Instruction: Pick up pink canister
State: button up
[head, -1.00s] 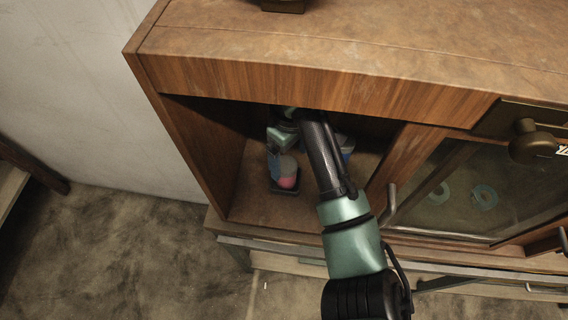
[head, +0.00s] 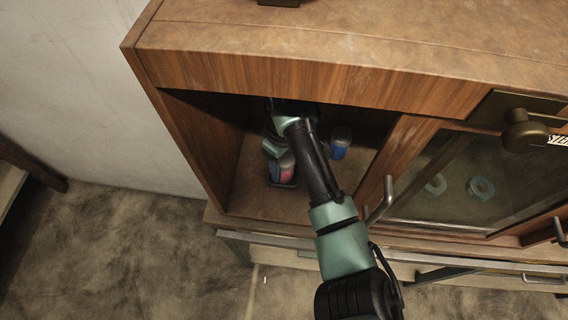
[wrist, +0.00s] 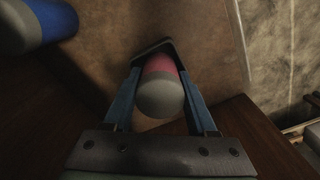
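The pink canister (head: 287,174), with a grey cap, stands inside the open cabinet compartment, partly covered by my gripper and arm in the head view. In the wrist view the canister (wrist: 160,88) lies between the two blue fingers of my gripper (wrist: 162,72), cap toward the camera. One finger is on each side, and a narrow gap seems to show near the tips. The gripper looks open around the canister; contact is hard to judge. A dark flat shape (head: 283,184) shows at the canister's base.
A blue canister (head: 340,149) with a grey cap stands to the right in the same compartment, and at upper left in the wrist view (wrist: 38,22). The wooden cabinet (head: 300,78) encloses my gripper from above and the sides. A glass door (head: 450,180) is to the right.

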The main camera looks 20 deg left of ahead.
grip_shut()
jog(key=shift+r, duration=0.1)
jog(key=shift+s+r, duration=0.15)
notch_tip(320, 180, up, 6)
jog(key=shift+r, duration=0.1)
jog(key=shift+s+r, duration=0.2)
jog(key=shift+s, duration=0.35)
jog(key=s+p, duration=0.3)
jog(key=s, duration=1.5)
jog(key=shift+s+d+r, duration=0.2)
jog(key=shift+s+d, duration=0.1)
jog(key=shift+d, duration=0.15)
